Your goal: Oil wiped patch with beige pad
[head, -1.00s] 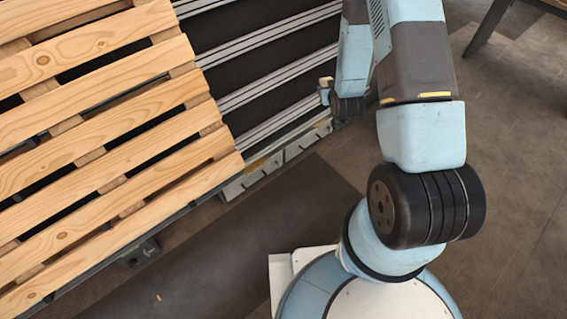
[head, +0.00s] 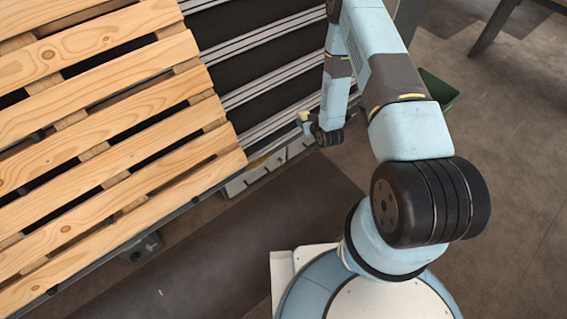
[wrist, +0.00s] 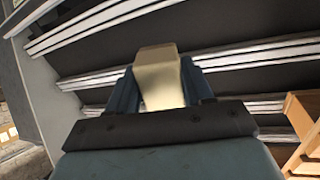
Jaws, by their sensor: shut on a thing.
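My gripper (wrist: 157,88) is shut on the beige pad (wrist: 158,72), which stands up between its two fingers in the wrist view. In the head view my gripper (head: 305,120) is small, just off the near right end of the slatted conveyor frame (head: 285,151). The pad is too small there to make out clearly. A small yellowish-brown mark (head: 258,162) shows on the frame's near edge, left of my gripper. I cannot tell whether it is oil. No clear oil patch shows in either view.
A wooden pallet (head: 110,135) lies on the left of the conveyor. Dark rollers or bands with pale rails (head: 265,60) run beside it. A green bin (head: 438,92) stands behind my arm on the right. The floor in front is clear.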

